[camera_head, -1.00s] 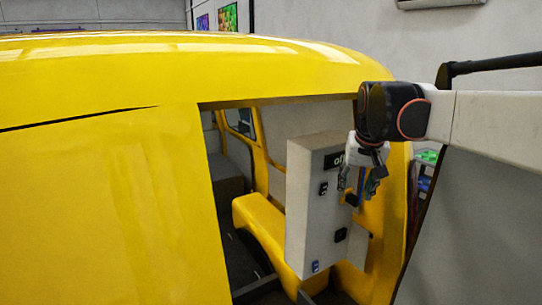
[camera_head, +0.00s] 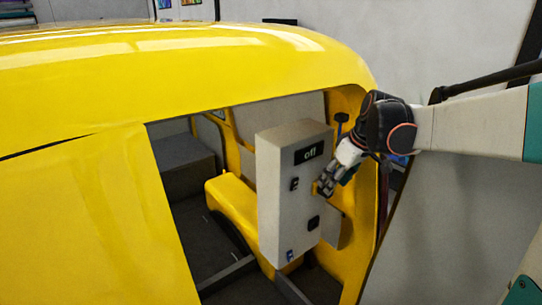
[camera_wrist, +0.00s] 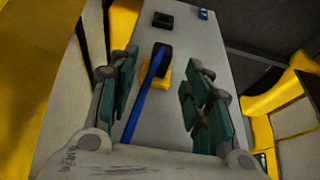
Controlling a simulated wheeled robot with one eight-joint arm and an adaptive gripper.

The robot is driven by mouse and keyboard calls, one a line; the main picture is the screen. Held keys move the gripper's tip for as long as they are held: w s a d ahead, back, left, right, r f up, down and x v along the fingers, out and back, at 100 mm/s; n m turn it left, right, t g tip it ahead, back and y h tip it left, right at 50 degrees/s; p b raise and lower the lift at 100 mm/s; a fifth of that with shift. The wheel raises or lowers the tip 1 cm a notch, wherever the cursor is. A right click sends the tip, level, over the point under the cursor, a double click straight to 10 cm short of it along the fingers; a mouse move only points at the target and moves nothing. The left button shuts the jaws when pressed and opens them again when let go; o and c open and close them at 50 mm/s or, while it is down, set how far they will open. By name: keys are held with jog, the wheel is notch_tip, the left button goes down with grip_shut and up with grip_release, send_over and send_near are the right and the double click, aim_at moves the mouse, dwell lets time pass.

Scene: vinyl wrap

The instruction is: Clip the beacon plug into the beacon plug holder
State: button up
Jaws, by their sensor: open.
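A black plug (camera_wrist: 163,51) with a blue cable (camera_wrist: 142,97) shows in the wrist view on the grey box face. It appears to sit at a small yellow piece (camera_wrist: 165,72), which may be the holder. I cannot tell whether it is fully clipped in. My gripper (camera_wrist: 158,78) is open, its green-padded fingers on either side of the plug and cable. No grip on them shows. In the head view my gripper (camera_head: 325,187) is at the right part of the box front, and its fingers largely hide the plug there.
The grey box (camera_head: 272,205) has an "off" display (camera_head: 309,153), a black socket (camera_head: 313,222) and a blue connector (camera_head: 290,255). It stands in the opening of a yellow vehicle body (camera_head: 80,90). The yellow pillar (camera_head: 355,240) is close on the right.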

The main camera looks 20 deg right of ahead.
jog(key=shift+x, duration=1.9)
jog(key=shift+c, duration=0.6)
grip_shut()
jog(key=shift+s, duration=0.1)
jog(key=shift+s+d, duration=0.3)
jog(key=shift+s, duration=0.35)
jog(key=shift+s+d, duration=0.25)
jog(key=shift+s, duration=0.7)
jog(key=shift+s, duration=0.15)
